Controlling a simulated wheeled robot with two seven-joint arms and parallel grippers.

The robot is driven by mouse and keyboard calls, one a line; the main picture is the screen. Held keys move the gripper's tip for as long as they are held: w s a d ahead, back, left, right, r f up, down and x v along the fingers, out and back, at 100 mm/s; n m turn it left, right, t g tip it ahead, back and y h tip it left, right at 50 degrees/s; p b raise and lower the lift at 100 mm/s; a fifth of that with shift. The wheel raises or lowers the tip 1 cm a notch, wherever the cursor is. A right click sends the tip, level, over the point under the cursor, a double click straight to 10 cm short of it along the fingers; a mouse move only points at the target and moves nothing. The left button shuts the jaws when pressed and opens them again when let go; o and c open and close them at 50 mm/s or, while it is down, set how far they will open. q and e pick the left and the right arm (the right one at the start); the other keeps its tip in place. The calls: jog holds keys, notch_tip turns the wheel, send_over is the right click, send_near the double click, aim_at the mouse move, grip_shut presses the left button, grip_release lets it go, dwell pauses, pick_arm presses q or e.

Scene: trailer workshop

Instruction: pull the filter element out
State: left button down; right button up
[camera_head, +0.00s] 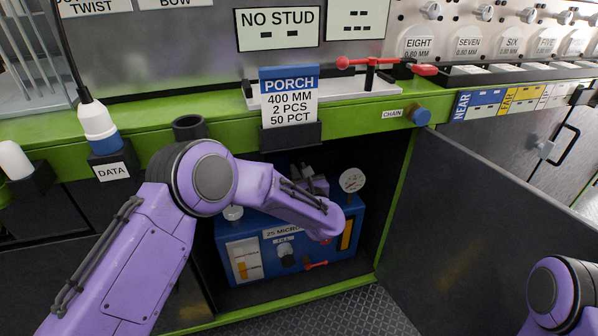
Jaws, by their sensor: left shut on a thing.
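A blue filter unit (272,262) with a "25 MICRON" label stands inside the open cabinet under the green bench. My left gripper (305,178) is small and partly hidden behind the forearm, above the unit's top. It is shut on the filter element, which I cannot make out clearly. My right gripper is out of view; only part of my right arm shows at lower right.
The open dark cabinet door (470,230) stands to the right of the opening. The green bench edge (370,128) runs above it, with a "PORCH" sign (288,98) and a blue "CHAIN" knob (420,117). Metal tread floor (340,315) lies in front.

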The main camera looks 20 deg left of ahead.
pick_arm(q)
jog(key=s+d+r+p, duration=0.3)
jog(key=s+r+p, duration=0.2)
jog(key=r, duration=0.1)
jog(key=shift+s+d, duration=0.3)
jog(key=shift+d, duration=0.1)
dwell(1.6)
jog(key=shift+r, duration=0.1)
jog(key=shift+s+d+r+p, duration=0.65)
jog(key=shift+s+r, duration=0.3)
